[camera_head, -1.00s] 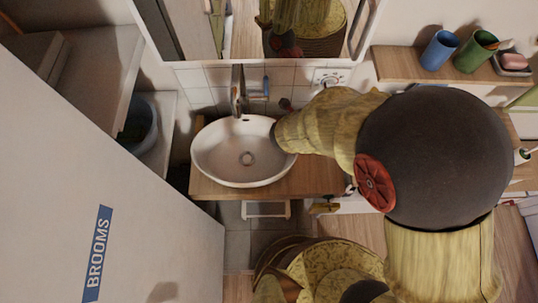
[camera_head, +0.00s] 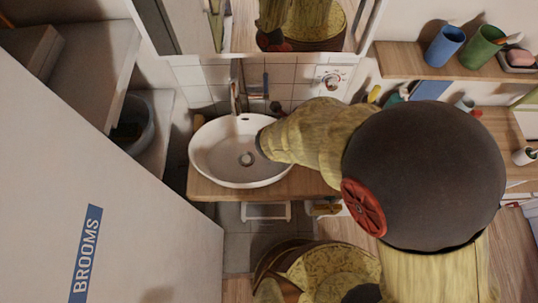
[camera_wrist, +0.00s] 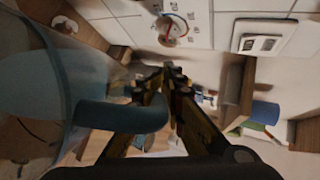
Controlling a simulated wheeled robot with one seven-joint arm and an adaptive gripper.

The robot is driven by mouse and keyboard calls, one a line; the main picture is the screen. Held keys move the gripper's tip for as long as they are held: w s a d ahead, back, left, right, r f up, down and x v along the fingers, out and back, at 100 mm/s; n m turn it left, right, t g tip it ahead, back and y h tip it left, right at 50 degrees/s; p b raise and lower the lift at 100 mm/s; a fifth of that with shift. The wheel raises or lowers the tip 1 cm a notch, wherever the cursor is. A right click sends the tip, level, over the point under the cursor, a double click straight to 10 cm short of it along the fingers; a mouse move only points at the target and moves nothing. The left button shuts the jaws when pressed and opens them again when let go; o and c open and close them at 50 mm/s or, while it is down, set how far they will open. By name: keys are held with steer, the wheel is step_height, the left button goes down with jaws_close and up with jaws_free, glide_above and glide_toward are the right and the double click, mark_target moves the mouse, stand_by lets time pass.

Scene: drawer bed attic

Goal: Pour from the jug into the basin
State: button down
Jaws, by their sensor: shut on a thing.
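The white oval basin (camera_head: 210,160) stands on a wooden counter in the head view, with its drain in the bowl. My arm reaches over the basin's right edge and hides part of it. The jug (camera_wrist: 58,75) is large, translucent and blue, at the left of the wrist view. Its thick handle (camera_wrist: 118,115) points toward my gripper (camera_wrist: 172,78), which is shut on it. The jug and my gripper are not visible in the head view. I cannot tell how far the jug is tilted or whether it holds liquid.
A tap (camera_head: 236,97) stands behind the basin, below a mirror. A wooden shelf (camera_head: 400,62) at the upper right holds a blue cup (camera_head: 445,46) and a green cup (camera_head: 482,46). A white door marked BROOMS (camera_head: 150,225) and side shelves close off the left.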

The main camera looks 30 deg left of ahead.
steer(key=shift+s+a+r+t+b, duration=0.3)
steer(key=shift+s+t+b, duration=0.15)
steer(key=shift+b, duration=0.65)
steer(key=shift+s+a+r+n+t+h+p, duration=0.25)
steer(key=shift+s+a+r+t+p, duration=0.2)
steer(key=shift+s, duration=0.2)
steer(key=shift+s+a+r+n+t+h+p, duration=0.15)
steer(key=shift+s+a+r+t+h+p, duration=0.15)
steer(key=shift+s+a+r+p, duration=0.25)
stand_by(0.9)
steer(key=shift+s+r, duration=0.15)
steer(key=shift+s, duration=0.05)
steer(key=shift+s+a+r+t+p, duration=0.15)
steer(key=shift+t+p, duration=0.15)
steer(key=shift+p, duration=0.05)
